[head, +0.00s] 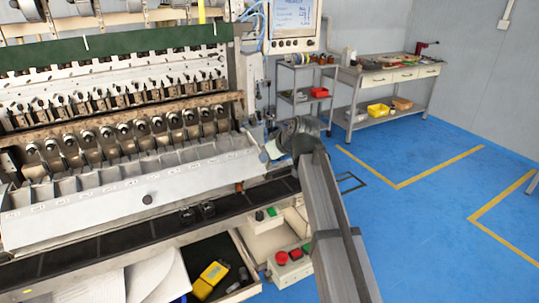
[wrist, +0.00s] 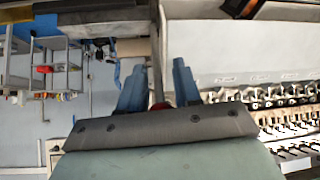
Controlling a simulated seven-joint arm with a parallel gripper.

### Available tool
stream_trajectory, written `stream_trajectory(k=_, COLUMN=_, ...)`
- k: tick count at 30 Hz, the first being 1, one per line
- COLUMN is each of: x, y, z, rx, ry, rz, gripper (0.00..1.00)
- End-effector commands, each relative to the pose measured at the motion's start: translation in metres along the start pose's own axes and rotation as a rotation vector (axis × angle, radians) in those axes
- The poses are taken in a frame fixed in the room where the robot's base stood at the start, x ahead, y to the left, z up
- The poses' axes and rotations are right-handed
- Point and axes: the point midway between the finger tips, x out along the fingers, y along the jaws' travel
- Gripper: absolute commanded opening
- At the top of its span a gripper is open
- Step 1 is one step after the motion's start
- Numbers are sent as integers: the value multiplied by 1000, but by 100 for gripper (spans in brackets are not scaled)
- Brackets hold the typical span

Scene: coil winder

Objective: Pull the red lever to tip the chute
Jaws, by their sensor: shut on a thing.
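The chute (head: 150,205) is a long pale trough with several compartments along the front of the winding machine in the head view. In the wrist view, my gripper (wrist: 158,80) has its two blue fingers on either side of the lever. The lever's red part (wrist: 164,103) shows low between the fingers, near the palm, and a thin dark rod rises from it. My gripper is shut on the red lever. In the head view, my arm reaches to the chute's right end, and the lever and fingertips cannot be made out there.
The machine's spindles (head: 120,130) stand above the chute. Below it are a dark ledge (head: 120,235), a red button (head: 282,258) and a tray with a yellow device (head: 210,278). A shelf cart (head: 292,98) and workbench (head: 380,75) stand behind. Blue floor at right is clear.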

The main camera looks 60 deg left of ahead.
Motion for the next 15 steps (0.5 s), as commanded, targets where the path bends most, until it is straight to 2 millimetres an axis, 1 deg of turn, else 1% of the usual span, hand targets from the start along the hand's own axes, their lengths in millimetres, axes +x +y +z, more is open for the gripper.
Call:
stream_trajectory(k=4, x=-1, y=0, z=0, rx=0, ry=-1, rz=1, gripper=0)
stream_trajectory(k=5, x=-1, y=0, z=0, rx=0, ry=-1, rz=1, gripper=34)
stream_trajectory(k=6, x=-1, y=0, z=0, rx=0, ry=-1, rz=1, gripper=38)
stream_trajectory(k=10, x=-1, y=0, z=0, rx=0, ry=-1, rz=0, gripper=50)
stream_trajectory(k=11, x=-1, y=0, z=0, rx=0, ry=-1, rz=0, gripper=52)
stream_trajectory(k=15, x=0, y=0, z=0, rx=0, ry=0, rz=0, gripper=52)
